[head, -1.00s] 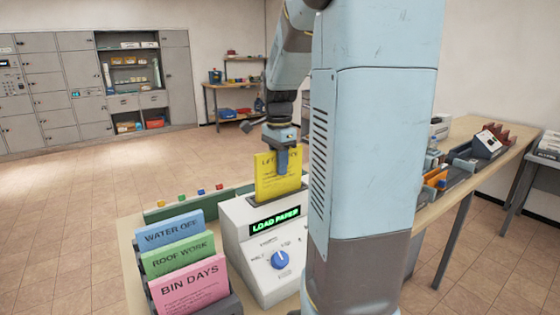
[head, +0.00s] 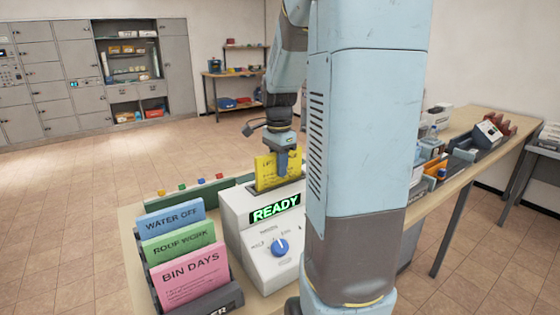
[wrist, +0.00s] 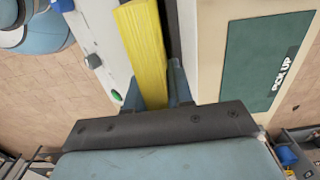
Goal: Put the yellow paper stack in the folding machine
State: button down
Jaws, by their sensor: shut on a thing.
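The yellow paper stack (head: 267,172) stands upright in the top slot of the folding machine (head: 254,222), its lower part hidden inside. My gripper (head: 284,163) is above the machine, shut on the stack's upper edge. In the wrist view the yellow stack (wrist: 146,50) runs between my two fingers (wrist: 157,92), edge on to the camera. The machine is white, with a blue dial (head: 279,247) and a green display (head: 276,211) reading "READY".
A rack at the front left holds blue "WATER OFF" (head: 171,220), green "ROOF WORK" (head: 178,243) and pink "BIN DAYS" (head: 192,275) stacks. A green "PICK UP" mat (wrist: 262,62) lies beside the machine. More items crowd the table's right side.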

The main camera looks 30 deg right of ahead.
jog(key=shift+f, duration=0.15)
jog(key=c, duration=0.9)
grip_release()
jog(key=shift+r, duration=3.5)
